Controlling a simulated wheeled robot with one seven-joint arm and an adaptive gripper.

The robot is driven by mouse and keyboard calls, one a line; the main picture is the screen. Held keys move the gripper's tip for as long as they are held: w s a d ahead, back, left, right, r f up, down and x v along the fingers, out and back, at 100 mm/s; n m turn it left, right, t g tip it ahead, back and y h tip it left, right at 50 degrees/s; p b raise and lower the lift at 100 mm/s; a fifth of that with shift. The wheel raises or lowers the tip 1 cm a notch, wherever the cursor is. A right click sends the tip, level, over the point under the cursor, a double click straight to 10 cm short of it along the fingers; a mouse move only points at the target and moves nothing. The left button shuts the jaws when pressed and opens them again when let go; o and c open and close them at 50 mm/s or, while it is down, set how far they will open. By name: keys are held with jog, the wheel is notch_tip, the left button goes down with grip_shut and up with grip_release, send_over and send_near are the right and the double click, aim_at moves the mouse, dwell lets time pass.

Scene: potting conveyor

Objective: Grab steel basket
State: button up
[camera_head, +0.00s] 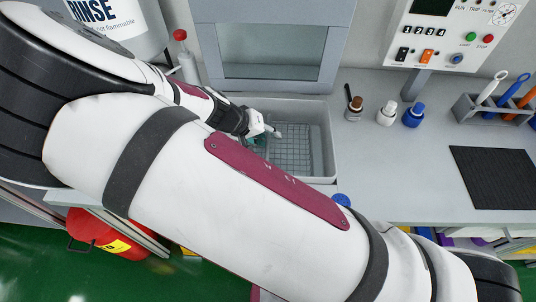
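The steel basket (291,158) shows as a wire mesh inside a light grey rectangular tub (327,140) on the bench. Its left part is hidden behind my arm. My gripper (272,131) is at the tub, over the left part of the basket, with its white and grey fingers pointing right. Something teal shows just under it, partly hidden. The fingers are too small and too covered by the arm to tell whether they touch the basket or are open or shut.
A cabinet with a glass front (272,52) stands behind the tub. Right of it are a brown bottle (354,108), a white bottle (387,113) and a blue bottle (413,115). A control panel (450,35) hangs above. A black mat (495,178) and tool holder (485,108) lie right.

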jog(key=shift+f, duration=0.15)
grip_shut()
dwell(0.4)
